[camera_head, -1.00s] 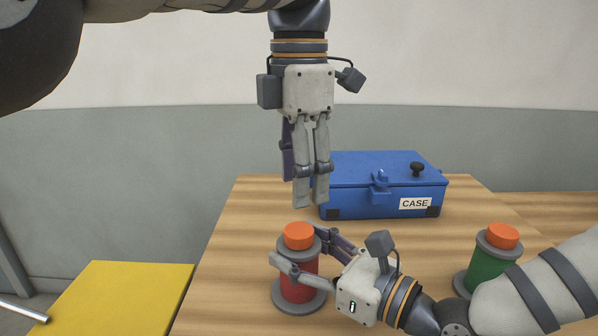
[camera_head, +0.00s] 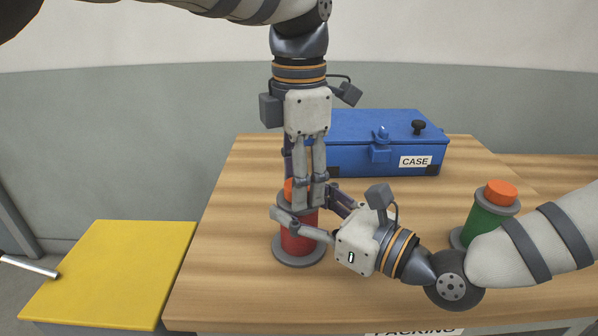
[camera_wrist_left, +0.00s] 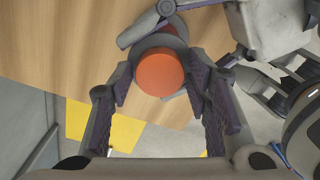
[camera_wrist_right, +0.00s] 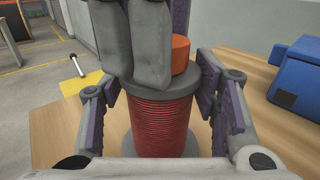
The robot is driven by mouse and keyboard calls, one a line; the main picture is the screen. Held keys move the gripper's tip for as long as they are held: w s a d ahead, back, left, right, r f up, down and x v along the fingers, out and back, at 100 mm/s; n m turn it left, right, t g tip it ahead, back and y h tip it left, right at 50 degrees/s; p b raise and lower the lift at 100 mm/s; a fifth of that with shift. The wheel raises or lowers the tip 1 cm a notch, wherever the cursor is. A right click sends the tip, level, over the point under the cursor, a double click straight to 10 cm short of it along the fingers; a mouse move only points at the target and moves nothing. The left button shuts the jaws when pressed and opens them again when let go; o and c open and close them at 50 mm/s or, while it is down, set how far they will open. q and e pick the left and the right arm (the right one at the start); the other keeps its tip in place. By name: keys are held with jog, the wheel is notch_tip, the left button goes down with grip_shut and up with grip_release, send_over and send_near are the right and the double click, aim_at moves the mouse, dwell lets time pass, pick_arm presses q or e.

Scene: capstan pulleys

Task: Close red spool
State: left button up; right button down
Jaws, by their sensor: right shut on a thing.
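The red spool (camera_head: 297,244) stands upright on the wooden table, with grey flanges and red windings. Its orange cap (camera_head: 288,189) is mostly hidden behind my left gripper in the head view and shows clearly in the left wrist view (camera_wrist_left: 160,72). My left gripper (camera_head: 311,205) points down at the cap; its fingers are apart on either side of it in the left wrist view. My right gripper (camera_head: 302,222) comes from the right and is shut on the red spool, which fills the space between its fingers in the right wrist view (camera_wrist_right: 160,125).
A green spool (camera_head: 484,222) with an orange cap (camera_head: 501,192) stands at right, close to my right arm. A blue case (camera_head: 350,128) lies behind the grippers. A yellow surface (camera_head: 115,270) is left of the table (camera_head: 225,285).

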pick_arm(q)
jog(key=c, duration=0.8)
jog(key=m, duration=0.3)
jog(key=o, duration=1.3)
jog(key=shift+r, duration=2.3)
jog(key=shift+c, duration=0.4)
